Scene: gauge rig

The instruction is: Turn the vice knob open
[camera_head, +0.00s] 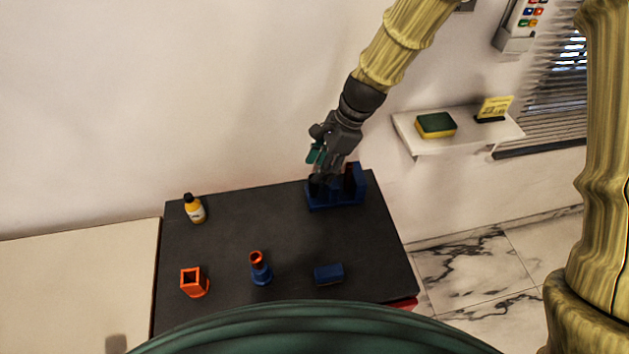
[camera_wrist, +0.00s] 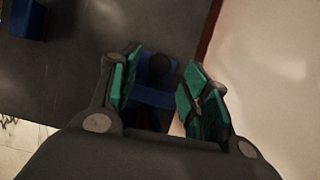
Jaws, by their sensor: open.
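The blue vice (camera_head: 350,200) stands at the back right of the dark table, with a dark part between its uprights. Its near-left side is partly hidden by my gripper (camera_head: 322,176), which points down over it. In the wrist view the vice (camera_wrist: 150,97) lies below and between the fingers, and a round black knob (camera_wrist: 160,63) shows at its far end. My gripper (camera_wrist: 157,82) is open, with green pads on either side of the knob in the picture. I cannot tell whether a pad touches the knob. The knob is not clear in the head view.
On the dark table (camera_head: 225,240) are a yellow bottle (camera_head: 195,209), an orange open box (camera_head: 194,282), a blue piece with an orange top (camera_head: 260,268) and a blue block (camera_head: 328,274). A wall shelf (camera_head: 460,135) holds a sponge (camera_head: 436,126). The table's middle is clear.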

